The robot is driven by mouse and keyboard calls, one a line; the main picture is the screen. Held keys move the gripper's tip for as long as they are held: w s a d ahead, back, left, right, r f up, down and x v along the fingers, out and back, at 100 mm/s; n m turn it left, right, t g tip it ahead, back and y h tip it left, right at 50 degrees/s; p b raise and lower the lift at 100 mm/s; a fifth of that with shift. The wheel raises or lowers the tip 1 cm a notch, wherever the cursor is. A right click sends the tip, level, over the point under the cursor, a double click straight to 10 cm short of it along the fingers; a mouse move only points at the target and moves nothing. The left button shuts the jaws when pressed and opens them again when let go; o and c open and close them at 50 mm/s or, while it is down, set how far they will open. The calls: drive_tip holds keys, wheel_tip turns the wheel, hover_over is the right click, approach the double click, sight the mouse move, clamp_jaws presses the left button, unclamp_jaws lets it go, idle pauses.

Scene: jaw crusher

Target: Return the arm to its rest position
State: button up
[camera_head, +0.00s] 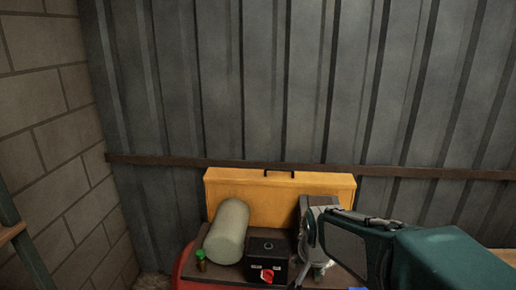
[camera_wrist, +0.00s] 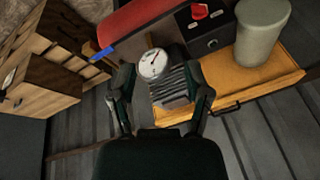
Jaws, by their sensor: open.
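My gripper (camera_wrist: 160,72) is open in the wrist view, its two dark fingers spread with a gap between them. A round white dial gauge (camera_wrist: 153,64) and a grey ribbed part (camera_wrist: 172,88) show beyond that gap; the fingers do not visibly grip either. In the head view my dark green arm (camera_head: 440,260) reaches in from the lower right, over the right side of the bench. It partly hides the grey machine part (camera_head: 318,207) there. The fingertips are not clear in the head view.
A yellow case (camera_head: 275,190) stands against the corrugated wall. Wooden drawers (camera_wrist: 55,65) show in the wrist view. Space above the case is clear.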

drive_tip(key=s+d+r+n+t, duration=0.1)
drive_tip(key=s+d+r+n, duration=0.1)
drive_tip(key=s, duration=0.7)
drive_tip(key=s+d+r+n, duration=0.2)
drive_tip(key=s+r+n, duration=0.2)
drive_tip(key=s, duration=0.6)
drive_tip(key=shift+r+t, duration=0.35)
drive_tip(key=shift+t, duration=0.05)
drive_tip(key=shift+w+d, duration=0.1)
drive_tip(key=shift+w, duration=0.1)
drive_tip(key=shift+c, duration=0.4)
